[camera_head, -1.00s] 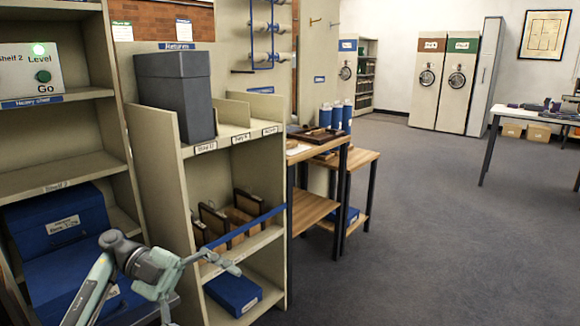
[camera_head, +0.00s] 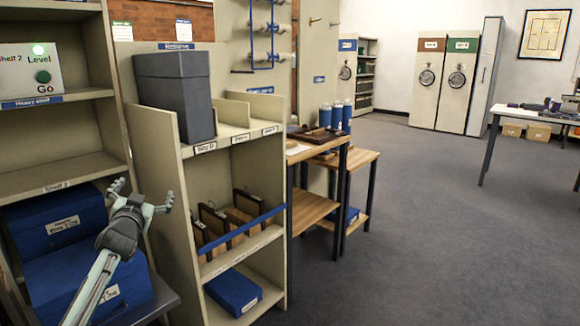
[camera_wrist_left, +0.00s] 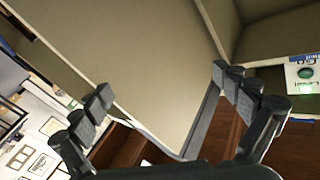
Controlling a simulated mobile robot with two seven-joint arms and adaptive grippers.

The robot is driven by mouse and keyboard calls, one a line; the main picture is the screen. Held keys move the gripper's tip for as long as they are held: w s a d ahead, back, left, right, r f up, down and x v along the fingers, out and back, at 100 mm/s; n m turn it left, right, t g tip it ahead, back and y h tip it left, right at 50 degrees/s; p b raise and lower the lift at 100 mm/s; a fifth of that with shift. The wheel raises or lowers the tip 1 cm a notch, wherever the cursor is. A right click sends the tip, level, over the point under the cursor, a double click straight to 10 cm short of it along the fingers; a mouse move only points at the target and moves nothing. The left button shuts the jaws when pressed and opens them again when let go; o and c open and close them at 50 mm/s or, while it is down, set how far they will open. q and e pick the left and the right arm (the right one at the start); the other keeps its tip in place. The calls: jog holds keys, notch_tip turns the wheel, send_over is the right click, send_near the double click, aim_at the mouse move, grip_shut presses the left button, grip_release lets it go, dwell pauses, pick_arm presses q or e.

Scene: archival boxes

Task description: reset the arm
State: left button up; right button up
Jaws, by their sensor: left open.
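My left gripper (camera_head: 143,196) is open and empty in the head view. Its fingers point up, in front of the gap between the left shelf unit and the bay shelf. In the left wrist view, the two fingers of the left gripper (camera_wrist_left: 165,97) are spread apart with nothing between them. Behind them is a broad beige shelf panel (camera_wrist_left: 150,60). My right gripper is not in view.
Blue boxes (camera_head: 62,220) sit on the left shelf unit close to my left arm. The bay shelf (camera_head: 160,150) holds a tall dark grey box (camera_head: 175,95). Another blue box (camera_head: 233,291) lies on its bottom shelf. The grey floor (camera_head: 420,240) at the right is clear.

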pick_arm(q)
jog(key=s+a+f+n+g, duration=0.1)
jog(key=s+f+g, duration=0.25)
jog(key=f, duration=0.35)
jog(key=s+a+f+n+g, duration=0.1)
jog(key=s+a+f+g, duration=0.1)
jog(key=f+g, duration=0.35)
jog(key=s+d+f+m+g, duration=0.1)
jog(key=s+d+f, duration=0.2)
jog(key=s+f, duration=0.45)
jog(key=s+d+f+g, duration=0.15)
jog(key=s+f, duration=0.25)
jog(key=f, duration=0.6)
jog(key=s+d+f+g+h, duration=0.1)
jog(key=s+d+f, duration=0.2)
jog(key=s, duration=0.7)
jog(key=s+d+f+g, duration=0.1)
jog(key=s+d+f, duration=0.2)
jog(key=s+f, duration=0.5)
jog(key=s+d+f+g+h, duration=0.1)
jog(key=s+d+f, duration=0.2)
jog(key=s, duration=1.1)
notch_tip(320, 180, down, 3)
jog(key=shift+d+r+h, duration=0.2)
jog(key=shift+d+h, duration=0.1)
jog(key=shift+d, duration=0.05)
